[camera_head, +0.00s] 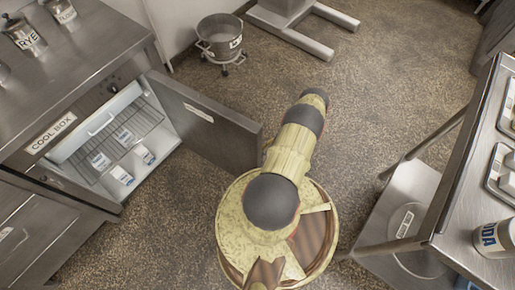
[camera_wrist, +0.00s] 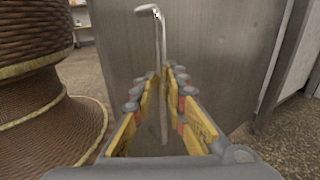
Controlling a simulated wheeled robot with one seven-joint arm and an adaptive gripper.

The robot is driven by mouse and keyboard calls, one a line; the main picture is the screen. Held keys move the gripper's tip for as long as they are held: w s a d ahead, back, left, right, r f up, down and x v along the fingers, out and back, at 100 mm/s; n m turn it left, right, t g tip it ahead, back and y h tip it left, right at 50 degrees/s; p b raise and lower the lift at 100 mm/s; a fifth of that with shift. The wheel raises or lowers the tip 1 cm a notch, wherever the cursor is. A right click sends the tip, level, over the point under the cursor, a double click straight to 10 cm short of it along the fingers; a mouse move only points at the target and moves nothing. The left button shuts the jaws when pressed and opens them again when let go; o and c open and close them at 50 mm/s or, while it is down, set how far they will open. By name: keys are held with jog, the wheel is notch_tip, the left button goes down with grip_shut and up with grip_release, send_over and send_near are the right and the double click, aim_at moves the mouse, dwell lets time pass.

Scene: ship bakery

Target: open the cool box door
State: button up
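The cool box (camera_head: 62,150) is at the left in the head view, with its door (camera_head: 205,125) standing wide open to the right. Its lit inside shows. My gripper is hidden behind my arm in the head view, near the door's free edge. In the wrist view my gripper (camera_wrist: 164,78) has its yellow-padded fingers drawn close on both sides of a thin metal door handle (camera_wrist: 161,38), and seems closed on it. The grey door face (camera_wrist: 215,50) fills the background there. Exact contact at the fingertips is hard to see.
Several labelled tubs (camera_head: 122,176) sit on the cool box rack. A steel bucket (camera_head: 219,38) on a wheeled stand is at the back. A steel table (camera_head: 470,185) with a lower shelf stands at the right. The speckled floor between is clear.

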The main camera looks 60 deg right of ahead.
jog(key=shift+o, duration=1)
jog(key=v, duration=1.2)
